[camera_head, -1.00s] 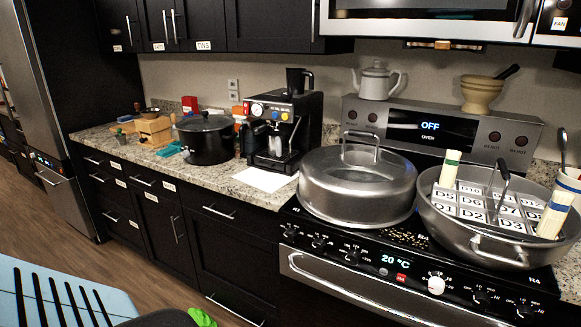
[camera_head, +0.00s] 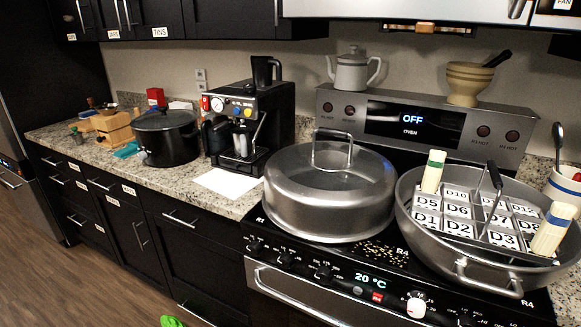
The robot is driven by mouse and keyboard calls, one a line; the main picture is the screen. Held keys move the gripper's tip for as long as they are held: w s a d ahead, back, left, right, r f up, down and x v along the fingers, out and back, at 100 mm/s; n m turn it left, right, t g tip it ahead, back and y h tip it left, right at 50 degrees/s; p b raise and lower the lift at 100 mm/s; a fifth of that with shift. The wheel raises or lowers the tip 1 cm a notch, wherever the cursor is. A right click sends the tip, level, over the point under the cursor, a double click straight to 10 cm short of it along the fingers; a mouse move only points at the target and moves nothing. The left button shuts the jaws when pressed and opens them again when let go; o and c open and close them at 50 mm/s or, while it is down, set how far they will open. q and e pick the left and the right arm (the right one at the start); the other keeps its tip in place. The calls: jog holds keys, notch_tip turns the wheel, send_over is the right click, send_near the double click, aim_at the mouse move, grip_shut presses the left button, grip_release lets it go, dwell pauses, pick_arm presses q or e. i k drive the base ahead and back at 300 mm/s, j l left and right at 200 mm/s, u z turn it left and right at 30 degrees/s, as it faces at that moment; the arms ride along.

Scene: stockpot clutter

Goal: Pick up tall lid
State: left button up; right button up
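The tall lid (camera_head: 330,195) is a domed grey metal cover with a clear-looking top and an arched metal handle (camera_head: 333,148). It sits on the left part of the stove top, in front of the oven's display panel. Whether a pot is under it cannot be told. Neither of my grippers shows in the head view.
A black coffee machine (camera_head: 240,125) and a black stockpot (camera_head: 166,138) stand on the counter to the left. White paper (camera_head: 227,183) lies beside the lid.

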aim_at(321, 191)
jog(key=i+l+u, duration=0.1)
jog(key=i+l, duration=0.15)
jog(key=i+l+u, duration=0.15)
jog(key=l, duration=0.25)
jog(key=i+l+u, duration=0.1)
jog(key=i+l, duration=0.15)
jog(key=l, duration=0.1)
